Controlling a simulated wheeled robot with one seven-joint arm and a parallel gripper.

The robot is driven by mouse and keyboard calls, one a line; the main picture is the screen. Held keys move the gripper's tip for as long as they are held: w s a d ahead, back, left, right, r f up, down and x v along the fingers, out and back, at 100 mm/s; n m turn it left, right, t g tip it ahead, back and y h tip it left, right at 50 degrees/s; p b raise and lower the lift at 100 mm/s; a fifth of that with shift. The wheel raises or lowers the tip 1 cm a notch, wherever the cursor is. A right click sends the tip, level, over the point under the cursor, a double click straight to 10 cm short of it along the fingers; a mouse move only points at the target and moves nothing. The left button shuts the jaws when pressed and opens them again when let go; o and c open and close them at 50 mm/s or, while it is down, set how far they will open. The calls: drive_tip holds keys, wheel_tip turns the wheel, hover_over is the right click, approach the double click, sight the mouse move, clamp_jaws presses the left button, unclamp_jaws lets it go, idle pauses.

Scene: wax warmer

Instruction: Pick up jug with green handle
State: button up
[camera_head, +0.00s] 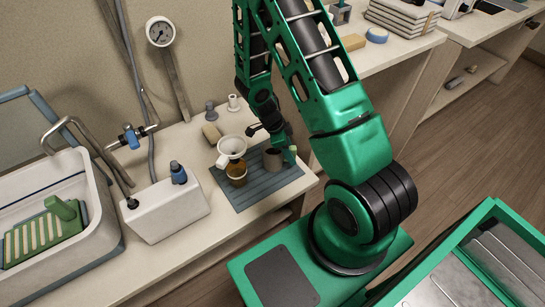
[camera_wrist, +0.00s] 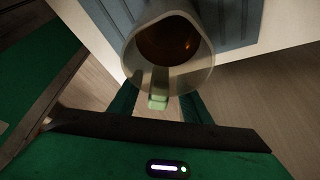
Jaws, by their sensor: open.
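In the wrist view I look down into the jug (camera_wrist: 205,65), which holds a dark amber content. The green handle (camera_wrist: 158,103) shows at its near side there. My gripper (camera_wrist: 158,107) is open, with one finger on each side of the handle; I cannot tell whether either finger touches it. In the head view my gripper (camera_head: 284,142) is close above the jug and partly hidden.
A white funnel-like cup (camera_head: 231,147) sits at an amber jar (camera_head: 237,175), close to the left of the jug. A white box (camera_head: 167,209) and a sink (camera_head: 90,240) lie further left. Small bottles stand behind. The counter's front edge is close to the mat.

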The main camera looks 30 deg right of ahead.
clamp_jaws()
idle(1.4)
